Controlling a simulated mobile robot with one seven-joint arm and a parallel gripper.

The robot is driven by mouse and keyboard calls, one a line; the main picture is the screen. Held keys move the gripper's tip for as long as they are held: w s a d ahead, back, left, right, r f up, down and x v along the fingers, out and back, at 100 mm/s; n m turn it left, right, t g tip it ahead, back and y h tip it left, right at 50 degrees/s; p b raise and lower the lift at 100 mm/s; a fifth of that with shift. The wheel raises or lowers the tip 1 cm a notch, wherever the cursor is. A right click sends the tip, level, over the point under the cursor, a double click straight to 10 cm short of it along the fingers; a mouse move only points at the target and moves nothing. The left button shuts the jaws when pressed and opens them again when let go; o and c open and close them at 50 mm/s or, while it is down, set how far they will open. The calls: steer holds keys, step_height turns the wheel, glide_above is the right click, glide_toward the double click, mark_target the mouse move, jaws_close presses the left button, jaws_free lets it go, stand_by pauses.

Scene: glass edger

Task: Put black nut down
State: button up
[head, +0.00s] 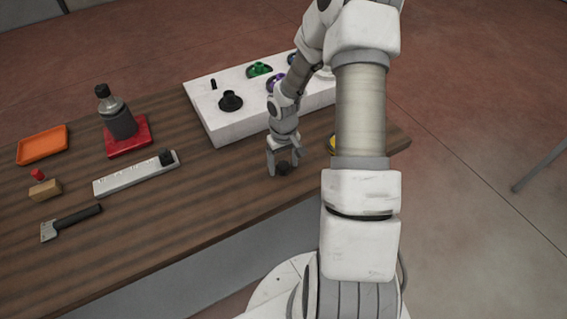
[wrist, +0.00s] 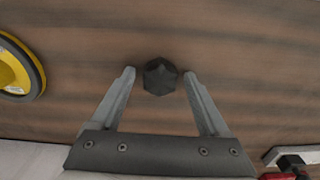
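The black nut (wrist: 160,76) is a dark hexagonal piece, seen from above in the wrist view. In the head view the nut (head: 283,168) is at the wooden table's (head: 190,220) front part, and it looks to rest on the wood. My gripper (wrist: 159,74) is open, with one finger on each side of the nut near the fingertips. A gap shows between the nut and both fingers. In the head view my gripper (head: 283,168) points down at the table.
A white block (head: 240,123) with black, green and purple fittings stands behind my gripper. A yellow disc (wrist: 15,72) lies to one side, partly hidden by my arm in the head view.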

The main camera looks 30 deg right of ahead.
steer(key=shift+r, duration=0.1)
step_height(320, 180, up, 12)
stand_by(0.5)
stand_by(0.4)
step_height(320, 180, up, 9)
steer(key=n+t+h, duration=0.2)
steer(key=n, duration=0.2)
glide_above(283, 165)
steer(key=s+a, duration=0.2)
steer(key=a, duration=0.3)
steer(key=s+a+r+n+t, duration=0.3)
steer(key=s+a+r+n, duration=0.15)
steer(key=r, duration=0.35)
steer(key=s+a+r+m+y, duration=0.1)
steer(key=s+r+m, duration=0.2)
steer(key=s, duration=0.3)
steer(key=s+a+r+m+y, duration=0.1)
steer(key=s+r+m, duration=0.2)
steer(key=s+m, duration=0.2)
steer(key=shift+s+a+t, duration=0.3)
steer(key=shift+s+a, duration=0.1)
steer(key=shift+s, duration=0.25)
